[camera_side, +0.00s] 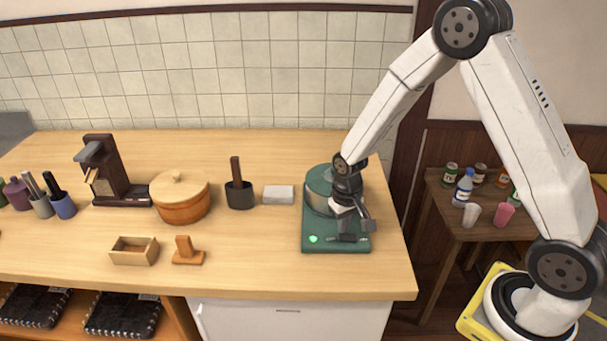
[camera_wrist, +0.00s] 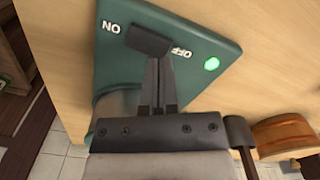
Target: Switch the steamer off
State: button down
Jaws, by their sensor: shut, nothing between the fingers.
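The steamer is a green appliance (camera_side: 310,222) near the right end of the counter, with a round pot on its base. The base also shows in the wrist view (camera_wrist: 135,70). A dark switch knob (camera_wrist: 148,40) stands between the white ON label (camera_wrist: 112,27) and the white OFF label (camera_wrist: 181,53). A small lamp (camera_wrist: 211,63) beside OFF glows green; it also shows in the side view (camera_side: 313,239). My gripper (camera_wrist: 160,62) is shut and empty, its tips right at the knob. I cannot tell whether they touch it. In the side view my gripper (camera_side: 366,225) is over the base.
To the left are a white block (camera_side: 279,195), a dark pot with a handle (camera_side: 239,194), a lidded wooden tub (camera_side: 181,204), a small wooden box (camera_side: 135,251) and a wooden stand (camera_side: 188,253). The counter in front of the white block is clear.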

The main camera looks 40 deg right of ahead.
aim_at(344, 239)
jog(key=shift+f, duration=1)
dwell(1.0)
jog(key=shift+r, duration=3.5)
jog(key=shift+s+a+r, duration=0.15)
jog(key=shift+s+r, duration=0.2)
jog(key=s+a+r+n+t, duration=0.2)
jog(key=s+r, duration=0.3)
jog(key=s, duration=0.5)
jog(key=shift+s+a+n+t, duration=0.2)
jog(key=shift+a+n+t, duration=0.1)
jog(key=shift+n, duration=0.2)
